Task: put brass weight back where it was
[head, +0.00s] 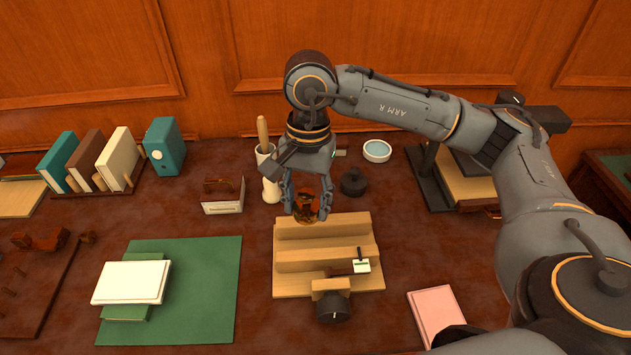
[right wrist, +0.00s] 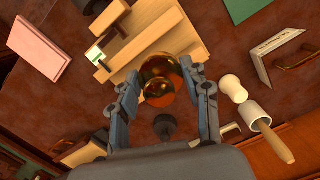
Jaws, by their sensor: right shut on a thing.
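My right gripper (head: 307,208) comes down from above, shut on a shiny amber-brown brass weight (head: 309,199). In the right wrist view the weight (right wrist: 158,84) shows rounded between the fingers of the gripper (right wrist: 164,80). It is at the back left edge of a pale wooden stepped rack (head: 325,283); I cannot tell whether it touches the rack or table. The rack (right wrist: 148,40) also lies behind the weight in the wrist view. My left gripper is not in view.
A dark knobbed weight (head: 353,183) stands just right of the gripper. A white pestle-like piece (head: 271,191) and a holder with a wooden handle (head: 264,158) stand left. A dark round piece (head: 333,308) sits before the rack. A green mat (head: 212,285) lies left.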

